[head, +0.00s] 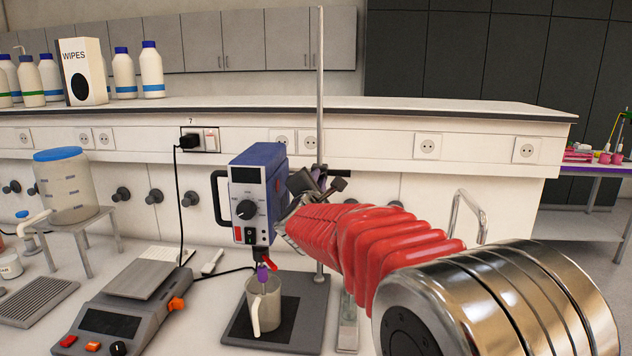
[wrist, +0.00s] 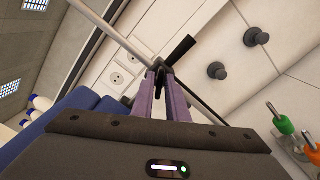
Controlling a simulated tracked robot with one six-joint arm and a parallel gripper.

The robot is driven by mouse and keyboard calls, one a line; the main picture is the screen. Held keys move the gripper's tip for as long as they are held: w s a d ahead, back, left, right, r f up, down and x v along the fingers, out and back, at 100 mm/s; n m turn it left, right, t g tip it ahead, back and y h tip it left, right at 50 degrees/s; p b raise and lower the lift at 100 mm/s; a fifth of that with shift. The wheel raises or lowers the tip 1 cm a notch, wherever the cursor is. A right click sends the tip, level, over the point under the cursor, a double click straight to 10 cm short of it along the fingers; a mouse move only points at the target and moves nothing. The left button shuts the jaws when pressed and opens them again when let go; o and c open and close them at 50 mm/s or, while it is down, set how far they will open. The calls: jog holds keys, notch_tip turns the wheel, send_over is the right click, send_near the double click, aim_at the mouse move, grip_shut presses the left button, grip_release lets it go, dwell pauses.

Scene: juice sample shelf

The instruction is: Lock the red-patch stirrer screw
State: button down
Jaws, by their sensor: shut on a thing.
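The screw's handle sticks out up and right, tilted. In the head view my red-sleeved arm hides the fingers. I cannot tell how tight the screw is.
A beaker (head: 264,305) stands on the dark stand base (head: 240,330) under the stirrer. A balance (head: 115,315) is to the left, with a black cable behind. Wall sockets and black knobs (head: 155,197) line the back.

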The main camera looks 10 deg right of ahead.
jog(key=shift+d+f+m, duration=0.1)
jog(key=shift+f+m, duration=0.05)
jog(key=shift+m, duration=1.55)
jog(key=shift+f+m, duration=0.15)
jog(key=shift+m, duration=1.55)
jog(key=shift+f, duration=0.1)
jog(key=c, duration=1.8)
grip_release()
jog(key=shift+s+r, duration=0.1)
jog(key=shift+r, duration=0.1)
jog(key=v, duration=1.3)
jog(key=shift+s, duration=0.3)
